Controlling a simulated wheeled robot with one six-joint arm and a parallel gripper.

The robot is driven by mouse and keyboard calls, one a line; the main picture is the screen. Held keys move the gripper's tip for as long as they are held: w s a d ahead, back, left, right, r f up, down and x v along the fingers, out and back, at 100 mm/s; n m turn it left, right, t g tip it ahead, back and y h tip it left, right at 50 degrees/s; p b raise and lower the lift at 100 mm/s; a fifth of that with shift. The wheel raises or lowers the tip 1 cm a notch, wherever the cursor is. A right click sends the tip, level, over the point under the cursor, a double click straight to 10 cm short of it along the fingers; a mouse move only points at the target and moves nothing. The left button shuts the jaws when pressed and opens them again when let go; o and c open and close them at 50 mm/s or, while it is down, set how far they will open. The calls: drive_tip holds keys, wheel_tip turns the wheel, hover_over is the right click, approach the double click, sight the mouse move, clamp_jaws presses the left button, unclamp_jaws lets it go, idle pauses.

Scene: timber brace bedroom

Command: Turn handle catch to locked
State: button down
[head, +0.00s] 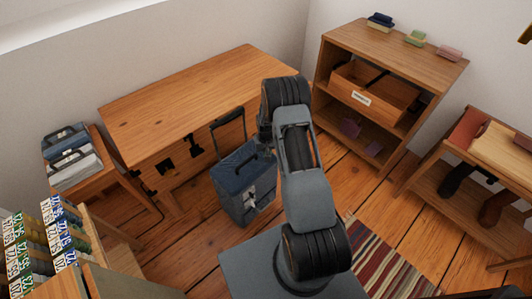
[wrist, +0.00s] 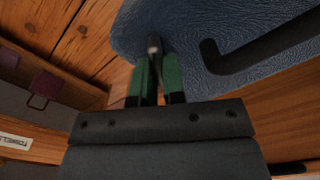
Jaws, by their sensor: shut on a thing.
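The blue suitcase (head: 236,190) stands upright on the floor in front of the desk, its black pull handle (head: 229,120) raised. In the wrist view its textured blue surface (wrist: 190,25) fills the upper middle, with a black bar handle (wrist: 262,48) at right. My gripper (wrist: 159,68) has green-padded fingers close together on a small dark-grey catch (wrist: 154,44) at the suitcase's edge. The tip of the catch shows beyond the fingers; the rest is hidden between them. Whether the catch sits at locked cannot be read. In the head view my arm hides the fingertips.
The wooden desk (head: 200,95) stands close behind the suitcase. A shelf unit (head: 395,50) with a drawer-like box (head: 372,92) is at right. A bench with boots (head: 497,207) is far right. A striped rug (head: 385,262) lies on the floor.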

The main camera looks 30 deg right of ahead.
drive_tip(key=m+b, duration=0.1)
drive_tip(key=m, duration=0.4)
drive_tip(key=shift+s+d+m, duration=0.1)
drive_tip(key=shift+d+m, duration=0.05)
drive_tip(key=shift+m, duration=0.15)
drive_tip(key=m, duration=0.5)
drive_tip(key=shift+s+d+m+b, duration=0.1)
drive_tip(key=shift+d+m+b, duration=0.05)
drive_tip(key=shift+m+b, duration=0.15)
drive_tip(key=c, duration=1.2)
unclamp_jaws()
drive_tip(key=shift+r, duration=0.1)
wheel_tip(320, 180, up, 14)
drive_tip(key=p, duration=0.3)
